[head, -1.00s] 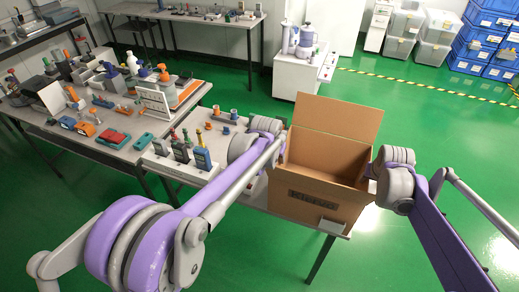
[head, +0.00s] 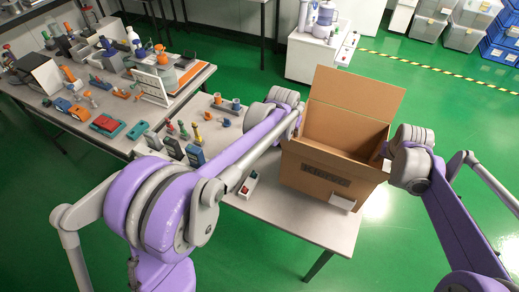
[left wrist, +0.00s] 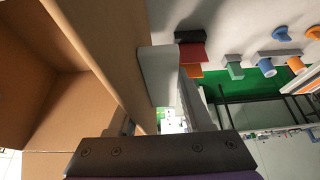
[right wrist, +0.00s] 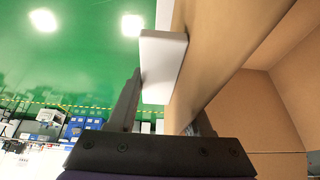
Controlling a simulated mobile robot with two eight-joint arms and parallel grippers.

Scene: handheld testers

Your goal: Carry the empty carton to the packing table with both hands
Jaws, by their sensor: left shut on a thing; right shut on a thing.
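The open brown carton (head: 325,174) is upright over the right end of the near grey table, its back flap raised and its visible inside empty. It looks raised a little, but the gap beneath is hard to judge. My left gripper (left wrist: 165,95) is shut on its left wall, and my right gripper (right wrist: 165,100) is shut on its right wall. One finger of each is outside; the inner fingers are mostly hidden. A white block sits against the wall in the left wrist view (left wrist: 158,75) and right wrist view (right wrist: 162,66). Which table is the packing table is unclear.
The near table (head: 290,222) holds handheld testers (head: 195,155) and a small button box (head: 248,186) left of the carton. A cluttered bench (head: 120,145) stands at left. A white cabinet (head: 318,58) stands behind. Green floor (head: 450,120) is open at right.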

